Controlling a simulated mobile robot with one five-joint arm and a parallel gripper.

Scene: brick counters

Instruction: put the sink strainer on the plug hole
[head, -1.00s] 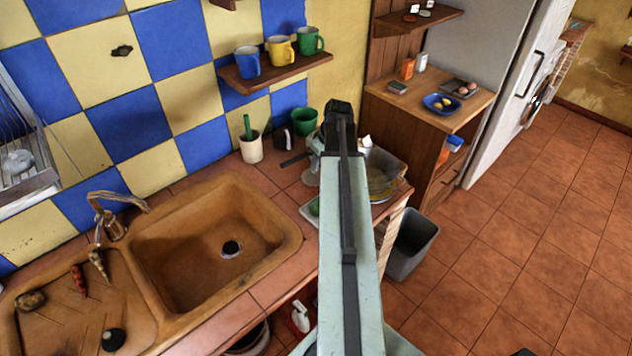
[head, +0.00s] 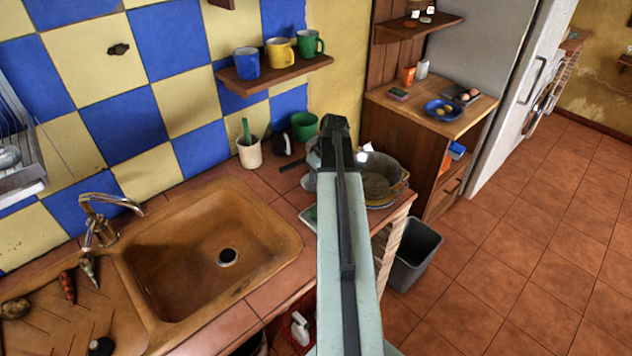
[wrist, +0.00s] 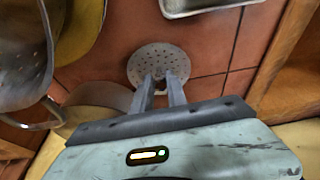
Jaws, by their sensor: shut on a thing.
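The sink strainer is a round, pale grey disc with many small holes (wrist: 160,62). In the wrist view my gripper (wrist: 161,84) is shut on the near edge of the strainer, over the tiled counter. I cannot tell how high it is above the tiles. In the head view my arm hides the gripper and the strainer. The plug hole (head: 228,257) is a dark round opening with a pale rim in the floor of the brown sink (head: 185,285). The plug hole is uncovered, to the left of my arm.
A metal pot (head: 385,175) stands on the counter behind my arm. A tap (head: 105,215) rises at the sink's back left. Vegetables (head: 68,287) and a black round thing (head: 101,346) lie on the draining board. A mug shelf (head: 275,75) juts from the wall.

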